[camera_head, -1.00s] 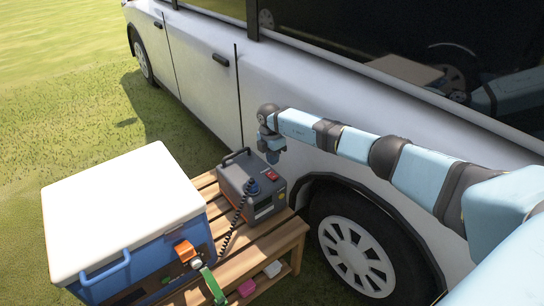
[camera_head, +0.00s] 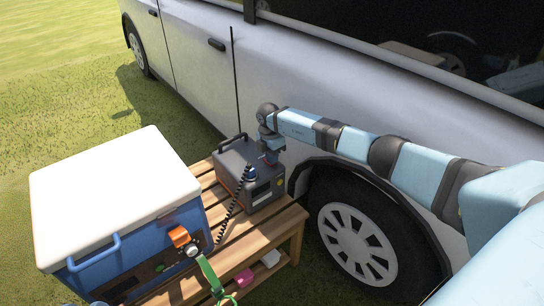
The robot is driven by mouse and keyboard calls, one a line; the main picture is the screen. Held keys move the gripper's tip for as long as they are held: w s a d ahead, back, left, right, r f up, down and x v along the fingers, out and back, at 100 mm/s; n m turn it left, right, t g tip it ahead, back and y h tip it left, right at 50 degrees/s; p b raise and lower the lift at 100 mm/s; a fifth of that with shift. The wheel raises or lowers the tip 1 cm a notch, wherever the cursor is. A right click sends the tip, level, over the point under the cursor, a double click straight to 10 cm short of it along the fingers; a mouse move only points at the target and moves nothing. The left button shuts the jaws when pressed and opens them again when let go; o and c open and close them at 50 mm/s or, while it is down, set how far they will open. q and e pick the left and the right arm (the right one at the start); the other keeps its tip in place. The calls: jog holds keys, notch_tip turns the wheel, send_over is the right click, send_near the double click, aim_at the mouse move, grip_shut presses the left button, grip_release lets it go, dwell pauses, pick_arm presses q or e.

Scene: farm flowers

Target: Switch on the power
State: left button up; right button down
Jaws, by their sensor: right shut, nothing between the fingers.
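A dark grey power box (camera_head: 238,163) with a carry handle stands on the wooden bench, beside the white car. A blue plug (camera_head: 251,174) with a coiled black cord sits on its front. My right gripper (camera_head: 271,158) points down over the right part of the box's top, and its fingers are shut and empty. The red switch there is largely hidden by the gripper; I cannot tell whether the fingertips touch it or whether it is on.
A blue cooler with a white lid (camera_head: 115,190) stands at the left, with an orange part (camera_head: 179,236) and a green strap (camera_head: 210,275) at its front. The wooden bench (camera_head: 262,232) has bare slats in front of the box. The car (camera_head: 300,85) stands close behind.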

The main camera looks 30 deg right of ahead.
pick_arm(q)
jog(key=shift+r, duration=0.1)
jog(key=shift+b, duration=0.3)
pick_arm(e)
jog(key=shift+w+a+r+b, duration=0.1)
jog(key=shift+w+r+b, duration=0.2)
jog(key=shift+w, duration=0.45)
pick_arm(q)
jog(key=shift+f, duration=0.4)
